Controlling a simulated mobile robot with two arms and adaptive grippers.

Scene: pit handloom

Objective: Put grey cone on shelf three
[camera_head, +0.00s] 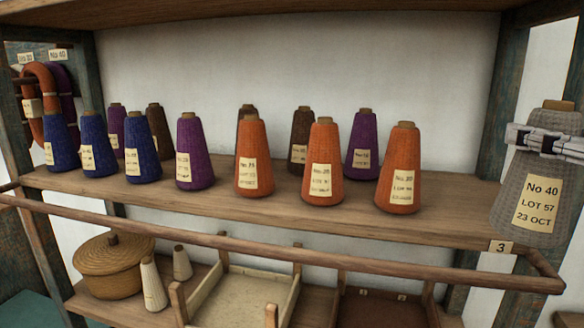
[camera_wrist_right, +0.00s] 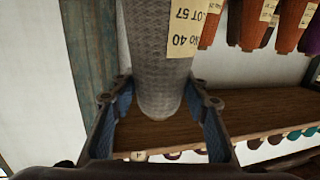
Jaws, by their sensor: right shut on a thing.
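The grey cone (camera_head: 545,185) is at the right of the head view, upright, with a cream tag reading No 40, LOT 57, 23 OCT. My right gripper (camera_head: 545,141) is shut on it near its top. In the right wrist view the cone (camera_wrist_right: 158,65) appears upside down between the two fingers of the gripper (camera_wrist_right: 160,105). The shelf marked 3 (camera_head: 440,222) is the long wooden board in the middle. The cone is in front of its right end and seems clear of the board. My left gripper is not in view.
Orange, purple, brown and blue cones stand on shelf 3, an orange one (camera_head: 403,165) furthest right. Bare board lies right of it. A wooden rail (camera_head: 330,258) runs along the front. Below are a lidded basket (camera_head: 110,268), two pale cones and trays. A post (camera_head: 503,110) stands behind.

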